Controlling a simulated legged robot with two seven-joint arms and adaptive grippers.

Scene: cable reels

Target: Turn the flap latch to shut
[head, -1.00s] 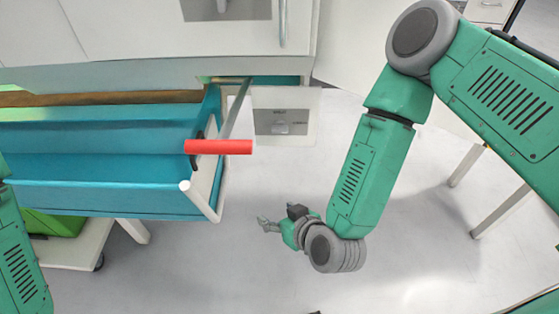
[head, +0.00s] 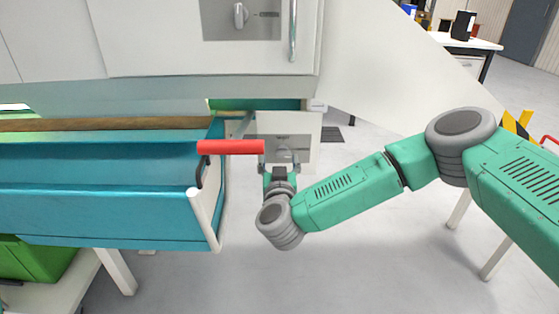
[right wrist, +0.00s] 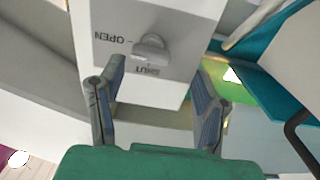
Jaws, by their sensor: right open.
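The flap latch is a grey knob (right wrist: 150,48) on a grey plate (right wrist: 180,25), set on the white flap (head: 312,130) under the cabinet. In the right wrist view, the plate reads OPEN at the left and SHUT below the knob. The knob's long side lies roughly sideways, toward OPEN. My right gripper (right wrist: 160,82) is open, with the knob ahead between the lines of its fingers and apart from them. In the head view, my right gripper (head: 281,164) is in front of the plate and partly hides the latch. My left gripper is out of view.
A blue drawer (head: 100,200) stands pulled out at the left. Its red bar (head: 230,147) sticks out close beside my right gripper. Another knob (head: 239,15) and a vertical handle (head: 293,30) are on the cabinet above.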

